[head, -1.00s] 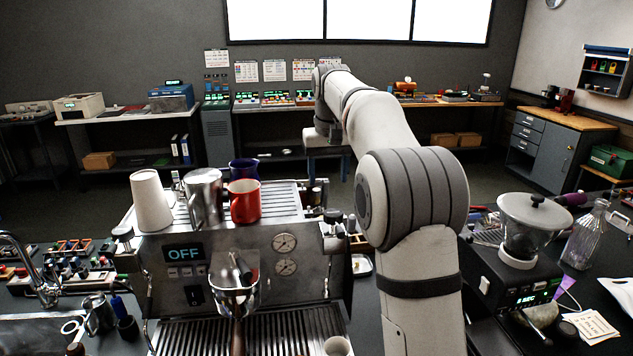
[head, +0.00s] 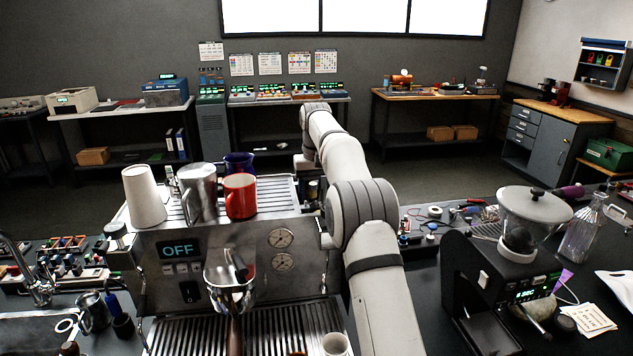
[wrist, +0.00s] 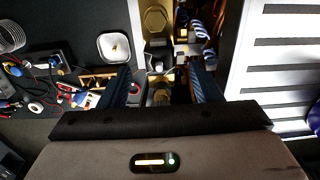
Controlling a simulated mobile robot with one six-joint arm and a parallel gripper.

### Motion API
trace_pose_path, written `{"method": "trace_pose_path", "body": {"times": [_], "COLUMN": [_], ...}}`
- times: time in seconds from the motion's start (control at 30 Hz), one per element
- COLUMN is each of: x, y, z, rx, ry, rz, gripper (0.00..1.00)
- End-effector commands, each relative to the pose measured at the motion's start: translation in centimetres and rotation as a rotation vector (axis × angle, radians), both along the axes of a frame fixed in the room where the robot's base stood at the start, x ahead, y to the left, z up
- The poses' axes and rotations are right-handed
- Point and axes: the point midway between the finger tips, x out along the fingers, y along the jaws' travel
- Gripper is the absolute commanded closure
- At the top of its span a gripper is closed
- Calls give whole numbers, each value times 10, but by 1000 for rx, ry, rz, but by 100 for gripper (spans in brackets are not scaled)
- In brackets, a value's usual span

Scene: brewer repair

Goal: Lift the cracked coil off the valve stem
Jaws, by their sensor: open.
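In the wrist view my gripper (wrist: 160,72) is open, with one dark finger on each side of the machine's valve parts. Between and just beyond the fingertips are a dark block (wrist: 157,58) and brass-coloured fittings (wrist: 155,20). I cannot tell for sure which part is the cracked coil, and no crack or stem shows clearly. Nothing is visibly gripped. In the head view the espresso machine (head: 215,245), its display reading OFF, stands in front. My arm reaches past its right side, and the gripper's fingers are hidden behind it.
A paper cup stack (head: 145,196), a steel pitcher (head: 200,190), a red mug (head: 240,196) and a blue mug stand on the machine. A grinder (head: 515,265) is at right. In the wrist view a white dish (wrist: 114,47) and loose tools lie left; a slatted tray (wrist: 285,60) is right.

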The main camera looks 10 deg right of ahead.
Motion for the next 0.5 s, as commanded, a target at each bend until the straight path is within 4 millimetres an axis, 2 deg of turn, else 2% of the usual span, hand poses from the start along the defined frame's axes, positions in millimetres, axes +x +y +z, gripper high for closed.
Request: {"method": "trace_pose_path", "body": {"times": [0.2, 0.5], "x": [0, 0], "y": [-1, -1], "z": [-25, -32], "rx": [0, 0], "ry": [1, -1], "rz": [-1, -1], "gripper": [42, 42]}}
